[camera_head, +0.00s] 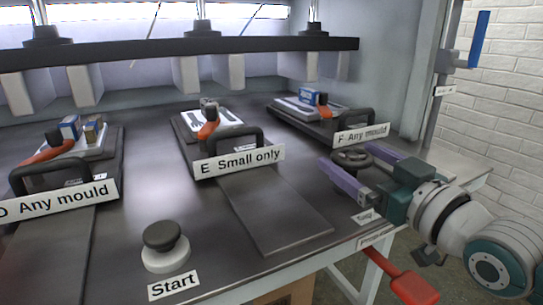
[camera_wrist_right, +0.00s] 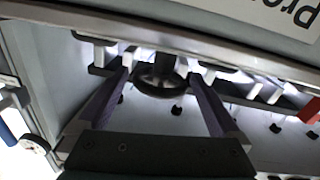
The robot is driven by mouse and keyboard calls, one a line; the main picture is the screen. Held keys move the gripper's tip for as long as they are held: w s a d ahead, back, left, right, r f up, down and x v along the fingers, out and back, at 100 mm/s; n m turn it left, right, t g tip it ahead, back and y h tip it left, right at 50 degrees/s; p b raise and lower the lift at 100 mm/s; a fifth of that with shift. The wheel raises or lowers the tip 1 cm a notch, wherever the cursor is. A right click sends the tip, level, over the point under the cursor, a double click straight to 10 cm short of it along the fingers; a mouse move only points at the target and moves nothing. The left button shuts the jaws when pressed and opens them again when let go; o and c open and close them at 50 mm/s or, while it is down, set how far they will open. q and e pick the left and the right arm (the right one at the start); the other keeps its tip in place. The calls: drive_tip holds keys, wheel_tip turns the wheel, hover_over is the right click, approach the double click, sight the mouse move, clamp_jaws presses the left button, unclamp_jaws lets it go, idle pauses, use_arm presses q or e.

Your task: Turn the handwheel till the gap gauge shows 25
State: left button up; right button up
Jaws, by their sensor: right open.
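The dark round handwheel (camera_head: 351,160) is at the right front of the press bench, beside the station F sign. My right gripper (camera_head: 346,154) comes in from the right, open, with one purple finger on each side of the wheel. In the right wrist view the handwheel (camera_wrist_right: 163,82) lies between the tips of the two spread fingers (camera_wrist_right: 162,68). I cannot tell whether either finger touches the rim. I cannot make out a gap gauge or its reading. My left gripper is not in view.
A Start button (camera_head: 165,248) stands at the front of the bench. A red lever (camera_head: 410,287) sticks out below the front edge, under my right arm. Moulds with red-handled clamps sit at stations D, E (camera_head: 240,160) and F (camera_head: 361,135). A blue-handled post (camera_head: 478,40) stands at the right.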

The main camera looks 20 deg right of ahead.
drive_tip(key=shift+c, duration=0.4)
drive_tip(key=c, duration=1.1)
drive_tip(key=shift+r+m+h+p, duration=0.25)
drive_tip(key=shift+m+h+p, duration=0.35)
drive_tip(key=shift+h+p, duration=0.25)
drive_tip(key=shift+a+m+h+p, duration=0.1)
drive_tip(key=shift+m+h+p, duration=0.35)
drive_tip(key=shift+h, duration=0.4)
drive_tip(key=shift+f+m+h, duration=0.2)
drive_tip(key=shift+m+h, duration=0.25)
drive_tip(key=shift+h, duration=0.15)
drive_tip(key=o, duration=1.2)
